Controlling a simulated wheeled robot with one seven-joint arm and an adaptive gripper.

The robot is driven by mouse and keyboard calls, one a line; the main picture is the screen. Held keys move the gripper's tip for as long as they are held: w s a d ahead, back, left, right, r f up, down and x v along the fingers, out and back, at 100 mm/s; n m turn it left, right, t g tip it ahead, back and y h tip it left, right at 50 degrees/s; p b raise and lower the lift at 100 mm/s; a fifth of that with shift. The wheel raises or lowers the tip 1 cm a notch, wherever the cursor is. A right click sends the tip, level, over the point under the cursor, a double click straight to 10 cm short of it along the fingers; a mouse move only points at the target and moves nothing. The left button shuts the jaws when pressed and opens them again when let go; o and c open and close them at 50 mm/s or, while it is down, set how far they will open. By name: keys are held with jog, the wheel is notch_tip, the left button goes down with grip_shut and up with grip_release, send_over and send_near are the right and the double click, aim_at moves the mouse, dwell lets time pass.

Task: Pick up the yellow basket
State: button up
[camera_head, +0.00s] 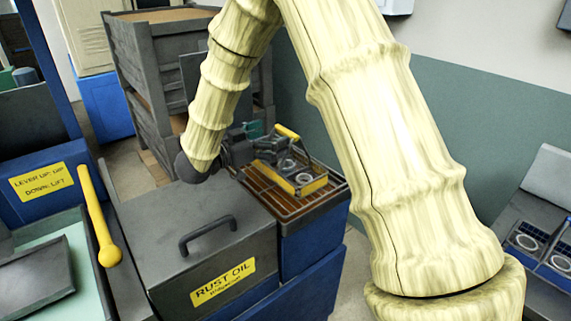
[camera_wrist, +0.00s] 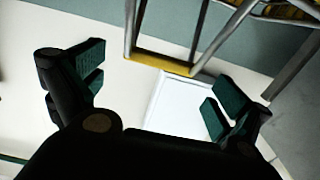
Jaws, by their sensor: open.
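The yellow basket (camera_head: 313,186) stands on a brown slatted grate (camera_head: 275,194) over a blue unit. It has dark frame bars, a yellow handle on top and round metal rings inside. My gripper (camera_head: 256,138) is at the basket's left, close to its handle side; part of it blends with the dark frame. In the wrist view my gripper (camera_wrist: 155,93) is open, with teal finger pads spread apart and nothing held. The basket's yellow bar and grey bars (camera_wrist: 165,63) show beyond the fingers at the top. I cannot tell whether a finger touches it.
A grey lid with a handle (camera_head: 208,250) covers the rust oil tank left of the grate. A yellow lever (camera_head: 95,215) stands further left. Stacked grey crates (camera_head: 150,85) are behind my arm. A station with round parts (camera_head: 545,240) is at right. A green-and-white wall is behind.

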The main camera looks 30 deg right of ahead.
aim_at(283, 132)
jog(key=shift+s+d, duration=0.1)
jog(key=shift+d, duration=0.1)
jog(key=d, duration=0.3)
jog(key=d+p, duration=0.1)
jog(key=shift+w+d+f, duration=0.15)
jog(key=shift+w+d, duration=0.15)
jog(key=shift+d, duration=0.1)
jog(key=shift+c, duration=0.2)
jog(key=c, duration=1.5)
